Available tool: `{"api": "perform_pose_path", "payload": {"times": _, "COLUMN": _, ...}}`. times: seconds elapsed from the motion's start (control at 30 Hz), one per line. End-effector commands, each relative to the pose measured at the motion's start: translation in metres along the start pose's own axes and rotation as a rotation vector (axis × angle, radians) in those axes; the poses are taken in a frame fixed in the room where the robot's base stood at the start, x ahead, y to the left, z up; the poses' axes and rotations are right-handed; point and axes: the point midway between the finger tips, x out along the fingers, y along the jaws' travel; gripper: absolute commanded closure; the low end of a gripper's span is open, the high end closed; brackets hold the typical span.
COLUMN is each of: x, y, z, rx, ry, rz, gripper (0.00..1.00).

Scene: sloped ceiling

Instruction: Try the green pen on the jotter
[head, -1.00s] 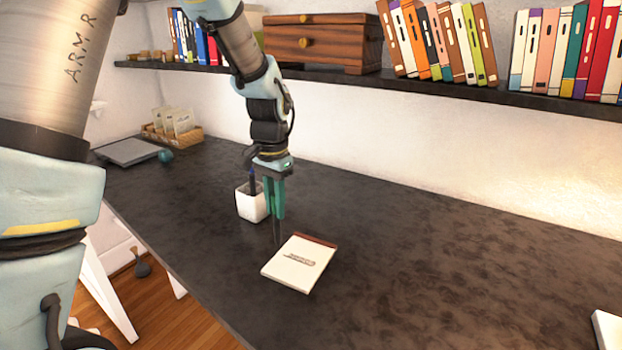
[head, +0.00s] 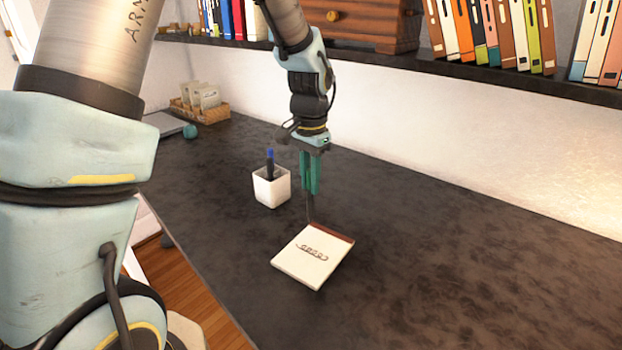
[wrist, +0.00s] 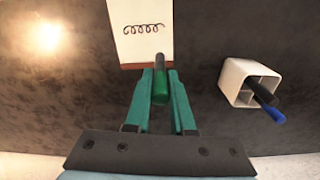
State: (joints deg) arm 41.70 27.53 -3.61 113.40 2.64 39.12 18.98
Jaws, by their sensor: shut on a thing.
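My gripper (head: 311,188) is shut on the green pen (wrist: 160,80), which points down between the green fingers. In the head view the pen's dark lower end shows just behind the jotter's back edge; I cannot tell if it touches anything. The jotter (head: 295,270) lies on the desk, a white pad with a brown binding strip along its back edge. It also shows in the wrist view (wrist: 145,48), past the pen. A dark looped scribble (wrist: 143,29) runs across its page.
A white pen cup (head: 271,190) with a blue pen and a dark pen stands left of my gripper, close by. A shelf (head: 480,72) with books and a wooden drawer box runs along the wall behind. The desk (head: 460,260) right of the jotter is clear.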

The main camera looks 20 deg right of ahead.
Motion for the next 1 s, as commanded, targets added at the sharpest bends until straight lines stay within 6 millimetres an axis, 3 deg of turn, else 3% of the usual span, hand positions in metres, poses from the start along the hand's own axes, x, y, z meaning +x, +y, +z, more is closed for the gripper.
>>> {"api": "perform_pose_path", "payload": {"times": 0.7, "x": 0.041, "y": 0.0, "z": 0.0, "rx": 0.0, "ry": -0.001, "rz": 0.001, "gripper": 1.0}}
{"api": "perform_pose_path", "payload": {"times": 1.0, "x": 0.046, "y": 0.0, "z": 0.0, "rx": 0.0, "ry": -0.001, "rz": 0.0, "gripper": 1.0}}
